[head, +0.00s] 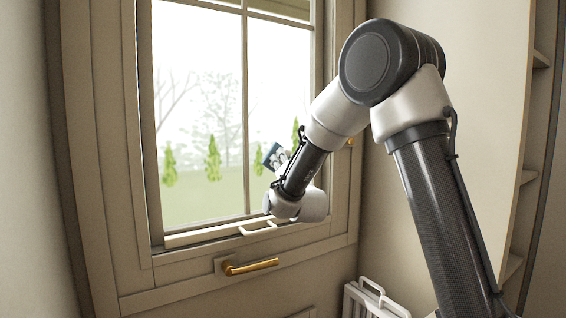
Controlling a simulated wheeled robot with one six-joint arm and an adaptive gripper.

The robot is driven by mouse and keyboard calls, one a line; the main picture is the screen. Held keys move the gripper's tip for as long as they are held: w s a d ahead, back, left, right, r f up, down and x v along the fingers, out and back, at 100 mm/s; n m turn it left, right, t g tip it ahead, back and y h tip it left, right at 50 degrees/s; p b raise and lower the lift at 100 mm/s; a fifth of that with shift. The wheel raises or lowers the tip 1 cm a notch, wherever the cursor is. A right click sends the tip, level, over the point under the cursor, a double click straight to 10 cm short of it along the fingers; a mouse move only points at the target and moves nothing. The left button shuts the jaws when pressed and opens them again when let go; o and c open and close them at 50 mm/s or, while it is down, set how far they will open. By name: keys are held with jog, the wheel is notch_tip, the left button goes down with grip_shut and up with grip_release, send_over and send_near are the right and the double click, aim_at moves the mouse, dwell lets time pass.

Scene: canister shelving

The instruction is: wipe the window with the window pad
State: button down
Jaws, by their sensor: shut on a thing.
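The window (205,120) fills the left and centre of the head view, with tall panes split by a thin bar. My gripper (279,158) is in front of the lower right pane, partly hidden behind my own forearm. It is shut on a small dark blue pad (270,152), which appears to be the window pad. The pad is tilted and close to the glass; I cannot tell whether it touches it. Much of the gripper and part of the pad are hidden.
A white handle (258,229) sticks out at the bottom of the window. A brass handle (250,266) is on the frame below it. A white rack (372,300) stands low at the right of the window. Shelves (530,178) line the right wall.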

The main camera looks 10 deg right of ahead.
jog(key=shift+w+a, duration=0.25)
jog(key=shift+w, duration=0.4)
jog(key=shift+d, duration=0.1)
jog(key=d, duration=0.1)
jog(key=w+d, duration=0.1)
jog(key=d, duration=0.1)
jog(key=shift+w+d, duration=0.15)
jog(key=shift+d, duration=0.1)
jog(key=shift+a, duration=0.15)
jog(key=shift+s+a, duration=0.25)
jog(key=shift+a, duration=0.65)
jog(key=shift+s+a, duration=0.25)
jog(key=shift+a, duration=0.65)
